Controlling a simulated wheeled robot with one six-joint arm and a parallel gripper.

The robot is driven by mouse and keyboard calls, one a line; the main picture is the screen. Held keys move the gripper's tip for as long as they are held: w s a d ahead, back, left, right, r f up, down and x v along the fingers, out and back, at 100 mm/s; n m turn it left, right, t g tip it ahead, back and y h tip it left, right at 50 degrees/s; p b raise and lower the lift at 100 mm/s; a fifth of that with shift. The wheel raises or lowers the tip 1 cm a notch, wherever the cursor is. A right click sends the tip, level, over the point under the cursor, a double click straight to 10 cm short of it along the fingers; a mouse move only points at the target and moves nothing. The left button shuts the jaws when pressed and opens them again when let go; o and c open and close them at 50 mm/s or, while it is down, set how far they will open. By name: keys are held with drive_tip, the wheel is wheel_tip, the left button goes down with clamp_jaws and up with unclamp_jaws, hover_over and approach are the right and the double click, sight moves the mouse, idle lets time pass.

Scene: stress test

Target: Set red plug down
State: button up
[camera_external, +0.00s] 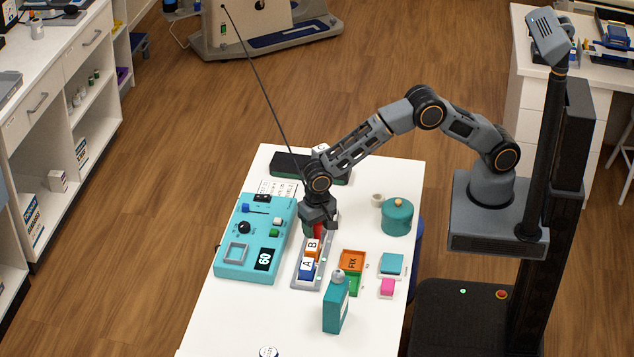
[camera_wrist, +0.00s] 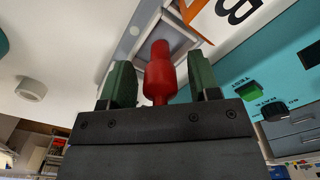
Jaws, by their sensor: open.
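The red plug (camera_external: 318,230) is below my gripper at the far end of the grey tray (camera_external: 325,262), just behind the block marked B. In the wrist view the red plug (camera_wrist: 160,75) is between my two green fingers, with visible gaps on both sides. My gripper (camera_external: 318,218) is open around it; it also shows in the wrist view (camera_wrist: 161,82). A square grey recess of the tray (camera_wrist: 143,25) shows beyond the plug's tip. Whether the plug rests fully in that recess is hidden.
Blocks marked B (camera_external: 312,247) and A (camera_external: 307,268) stand in the tray. A teal panel (camera_external: 237,265) is to the left. A teal pot (camera_external: 397,217), orange FIX box (camera_external: 352,261) and teal bottle (camera_external: 336,307) are to the right and front.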

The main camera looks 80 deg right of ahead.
wheel_tip(320, 180, up, 12)
drive_tip(key=shift+r+b, duration=0.25)
drive_tip(key=shift+b, duration=0.05)
drive_tip(key=s+d+r+n+t, duration=0.1)
drive_tip(key=s+d+r+n, duration=0.1)
drive_tip(key=s+d+r, duration=0.35)
drive_tip(key=s+d+r+n+t, duration=0.1)
drive_tip(key=s+d+r+n, duration=0.15)
drive_tip(key=d, duration=0.55)
drive_tip(key=s+d+f+n+t, duration=0.1)
drive_tip(key=s+d+n, duration=0.1)
drive_tip(key=s+d, duration=0.3)
drive_tip(key=s+d+f+n, duration=0.1)
drive_tip(key=s+d+n, duration=0.1)
drive_tip(key=s+d, duration=0.4)
drive_tip(key=s, duration=0.5)
drive_tip(key=shift+s+d+n+t, duration=0.15)
drive_tip(key=shift+s+n+t, duration=0.2)
drive_tip(key=shift+t, duration=0.05)
